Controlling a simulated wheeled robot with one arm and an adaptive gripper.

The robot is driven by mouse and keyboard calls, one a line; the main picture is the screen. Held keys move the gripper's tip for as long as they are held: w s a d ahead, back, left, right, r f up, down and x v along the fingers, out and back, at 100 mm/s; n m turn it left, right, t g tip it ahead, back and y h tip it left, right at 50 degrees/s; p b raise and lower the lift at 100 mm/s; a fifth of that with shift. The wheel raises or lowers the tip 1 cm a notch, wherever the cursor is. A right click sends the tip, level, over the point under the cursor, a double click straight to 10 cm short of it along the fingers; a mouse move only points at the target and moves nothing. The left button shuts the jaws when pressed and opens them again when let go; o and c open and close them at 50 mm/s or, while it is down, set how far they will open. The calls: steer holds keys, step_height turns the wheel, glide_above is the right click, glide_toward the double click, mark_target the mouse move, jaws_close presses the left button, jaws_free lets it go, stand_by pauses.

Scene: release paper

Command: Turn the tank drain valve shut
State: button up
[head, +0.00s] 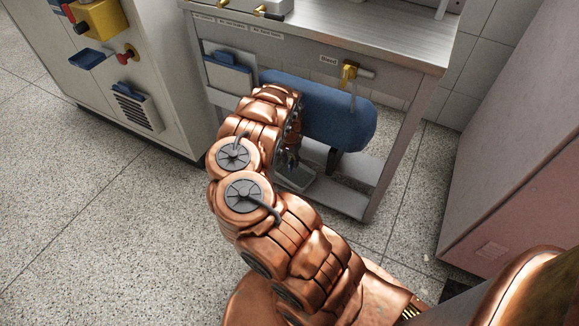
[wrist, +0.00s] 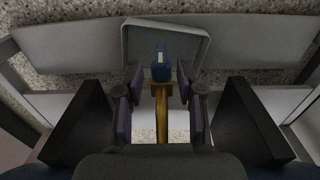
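The tank (head: 340,115) is a blue horizontal cylinder under the metal bench. In the wrist view, the drain valve shows as a brass stem (wrist: 162,112) with a small blue handle (wrist: 161,70) at its far end. My gripper (wrist: 160,88) is open, with one finger on each side of the brass stem and handle. Gaps show between the fingers and the valve, and I see no clear contact. In the head view my copper-coloured arm reaches under the tank's left part and hides most of the gripper and the valve.
A grey tray (head: 297,178) lies below the tank on the lower shelf; it also shows in the wrist view (wrist: 137,28). A yellow-handled valve (head: 348,72) sits on the bench front. A white cabinet (head: 165,75) stands left, a pinkish one (head: 515,170) right.

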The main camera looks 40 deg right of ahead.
steer(key=shift+f+b, duration=0.3)
steer(key=shift+f, duration=0.85)
steer(key=shift+c, duration=0.3)
jaws_close()
